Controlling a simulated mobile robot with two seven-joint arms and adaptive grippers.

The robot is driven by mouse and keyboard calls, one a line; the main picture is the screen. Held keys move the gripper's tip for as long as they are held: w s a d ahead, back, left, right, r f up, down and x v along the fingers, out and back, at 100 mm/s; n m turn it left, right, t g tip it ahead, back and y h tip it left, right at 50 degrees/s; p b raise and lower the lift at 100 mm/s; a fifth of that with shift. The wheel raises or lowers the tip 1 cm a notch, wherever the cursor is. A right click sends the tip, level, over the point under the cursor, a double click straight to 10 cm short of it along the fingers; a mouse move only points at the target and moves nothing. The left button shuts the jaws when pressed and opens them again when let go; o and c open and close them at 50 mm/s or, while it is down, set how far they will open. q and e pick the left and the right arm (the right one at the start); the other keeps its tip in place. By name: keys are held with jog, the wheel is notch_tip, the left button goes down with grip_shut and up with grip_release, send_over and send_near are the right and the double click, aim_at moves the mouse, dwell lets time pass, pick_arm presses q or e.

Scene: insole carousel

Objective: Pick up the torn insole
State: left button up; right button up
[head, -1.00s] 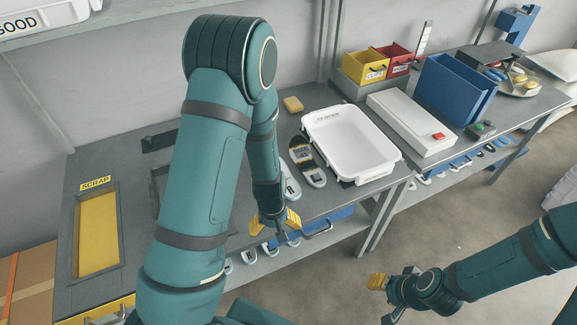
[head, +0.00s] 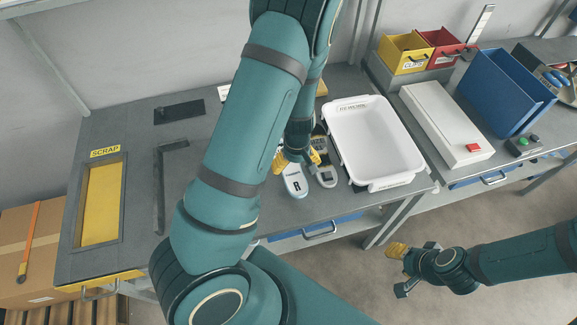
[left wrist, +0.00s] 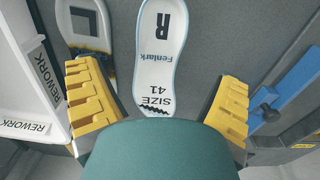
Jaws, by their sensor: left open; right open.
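A white insole (head: 295,182) with a blue edge and a black "R" lies on the bench near its front edge. In the left wrist view this insole (left wrist: 155,60) reads "Fenlark SIZE 41" and has a jagged black tear mark below the print. My left gripper (head: 297,160) is open above it, with one yellow finger on each side; no contact is visible. My left arm hides part of the insole. A second, greyish insole-shaped item (head: 323,172) with a dark patch lies just right of it. My right gripper (head: 403,268) is open and empty, out over the floor.
A white rework tray (head: 375,145) stands close right of the items. The yellow scrap opening (head: 100,205) is at the bench's left. A white box with a red button (head: 445,122) and a blue bin (head: 505,92) stand further right.

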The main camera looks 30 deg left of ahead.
aim_at(295, 180)
pick_arm(q)
notch_tip(295, 180, down, 2)
jog(key=shift+w+f, duration=0.1)
jog(key=shift+f, duration=0.55)
notch_tip(295, 180, down, 5)
jog(key=shift+a+r+b, duration=0.15)
jog(key=shift+r+b, duration=0.05)
jog(key=shift+b, duration=0.45)
jog(key=c, duration=1)
